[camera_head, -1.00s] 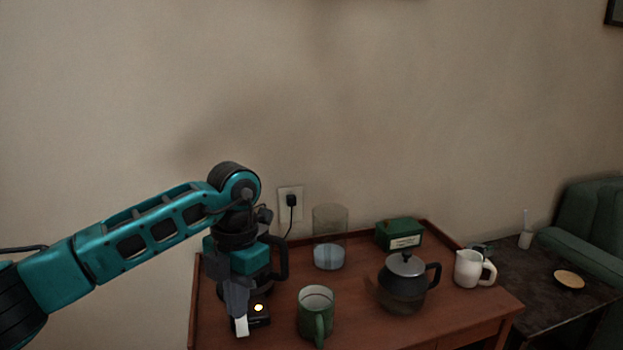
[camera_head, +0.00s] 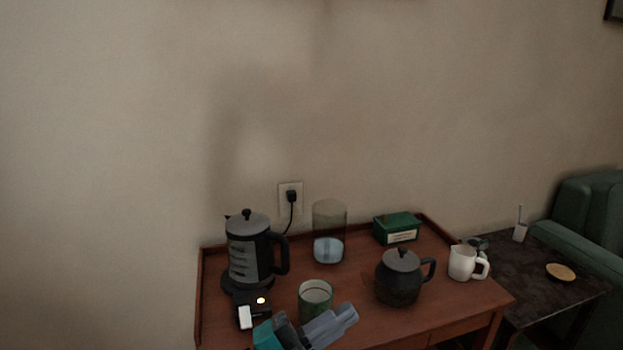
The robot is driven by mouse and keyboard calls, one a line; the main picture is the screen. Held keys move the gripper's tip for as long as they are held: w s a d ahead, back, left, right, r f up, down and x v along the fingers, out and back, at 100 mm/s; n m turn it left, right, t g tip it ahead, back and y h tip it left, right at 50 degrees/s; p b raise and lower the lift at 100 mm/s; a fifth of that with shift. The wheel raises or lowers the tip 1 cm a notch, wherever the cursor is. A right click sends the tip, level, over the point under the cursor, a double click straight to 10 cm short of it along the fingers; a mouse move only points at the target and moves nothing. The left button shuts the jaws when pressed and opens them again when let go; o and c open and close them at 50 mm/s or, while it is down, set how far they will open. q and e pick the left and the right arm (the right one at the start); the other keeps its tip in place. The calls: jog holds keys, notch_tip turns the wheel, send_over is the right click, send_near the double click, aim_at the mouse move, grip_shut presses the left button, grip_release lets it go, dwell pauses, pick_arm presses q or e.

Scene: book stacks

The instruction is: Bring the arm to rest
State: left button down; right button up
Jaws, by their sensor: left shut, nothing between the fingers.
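My left gripper (camera_head: 350,312) is low in the head view, at the front of the wooden table. It points to the right, with its fingers together and nothing between them. Most of my left arm is below the frame. My right gripper does not show.
A dark side table (camera_head: 510,262) and green armchair (camera_head: 585,215) stand at the right.

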pick_arm(q)
jog(key=w+a+f+n+t+y, duration=0.1)
jog(key=a+f+n+t+y, duration=0.6)
jog(key=n, duration=0.4)
jog(key=s+a+f+n+g+y+p, duration=0.2)
jog(key=s+a+f+n+g+y, duration=0.3)
jog(key=s+a+f+n+y, duration=0.6)
jog(key=s+a+f+n, duration=0.1)
jog(key=s+a+f, duration=0.1)
jog(key=f, duration=0.3)
jog(key=shift+a+f, duration=0.35)
jog(key=shift+a, duration=0.25)
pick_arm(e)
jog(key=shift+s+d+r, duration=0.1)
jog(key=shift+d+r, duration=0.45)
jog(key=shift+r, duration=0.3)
